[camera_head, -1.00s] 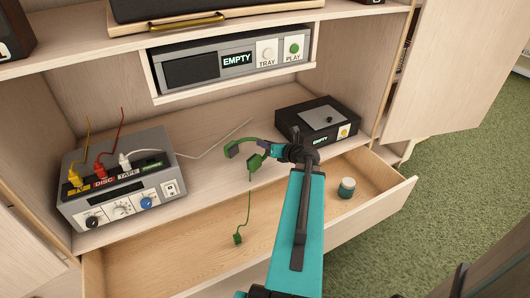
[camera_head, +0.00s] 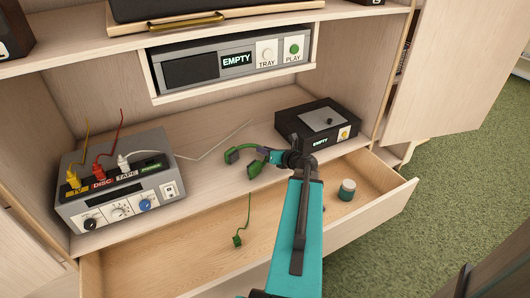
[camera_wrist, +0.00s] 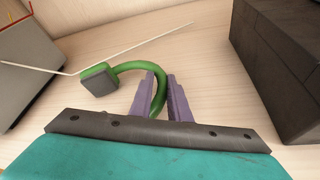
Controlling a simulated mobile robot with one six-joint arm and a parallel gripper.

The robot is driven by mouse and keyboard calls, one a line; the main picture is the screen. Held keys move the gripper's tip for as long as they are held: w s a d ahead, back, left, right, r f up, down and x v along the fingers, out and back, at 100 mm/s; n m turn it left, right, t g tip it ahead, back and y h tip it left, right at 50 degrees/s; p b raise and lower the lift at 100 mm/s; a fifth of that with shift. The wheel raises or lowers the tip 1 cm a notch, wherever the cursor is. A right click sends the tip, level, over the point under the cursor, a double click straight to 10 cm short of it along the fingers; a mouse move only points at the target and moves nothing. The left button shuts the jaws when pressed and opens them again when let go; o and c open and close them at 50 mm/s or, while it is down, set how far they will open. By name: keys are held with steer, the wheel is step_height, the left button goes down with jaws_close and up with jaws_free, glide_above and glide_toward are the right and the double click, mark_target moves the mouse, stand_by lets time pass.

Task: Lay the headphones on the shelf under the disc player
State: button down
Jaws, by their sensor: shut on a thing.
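The green headphones (camera_head: 233,155) are in my gripper (camera_head: 268,154), which is shut on the curved green band. In the wrist view, the band (camera_wrist: 130,67) passes between the purple fingers (camera_wrist: 160,98), and one dark-faced ear cup (camera_wrist: 99,80) shows at the left. The other cup is hidden there. The headphones are over the front part of the wooden shelf (camera_head: 215,130), below the grey disc player (camera_head: 190,68) in its cubby. I cannot tell whether a cup touches the shelf. The green cord hangs over the shelf edge, its plug (camera_head: 237,241) in the open drawer.
A grey selector box (camera_head: 128,200) with coloured plugs stands at the left of the shelf. A black tape unit (camera_head: 318,118) stands at the right. A thin white cable (camera_head: 215,147) crosses between them. A small jar (camera_head: 347,189) stands in the open drawer (camera_head: 190,265).

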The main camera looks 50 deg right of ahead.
steer(key=c, duration=1.7)
jaws_free()
steer(key=shift+o, duration=0.2)
steer(key=shift+s, duration=0.1)
steer(key=v, duration=0.6)
steer(key=shift+s+a+r+p, duration=0.1)
steer(key=shift+s+p, duration=0.05)
steer(key=shift+p, duration=0.25)
steer(key=shift+r+p, duration=0.15)
steer(key=shift+p, duration=0.35)
steer(key=shift+s+r+p, duration=0.1)
steer(key=shift+s+p, duration=0.25)
steer(key=shift+p, duration=0.3)
steer(key=p+v, duration=0.3)
steer(key=p, duration=0.3)
steer(key=shift+s+a+r, duration=0.1)
steer(key=shift+s, duration=0.3)
steer(key=shift+s+a+p, duration=0.1)
steer(key=shift+s+p, duration=0.3)
steer(key=shift+p, duration=0.2)
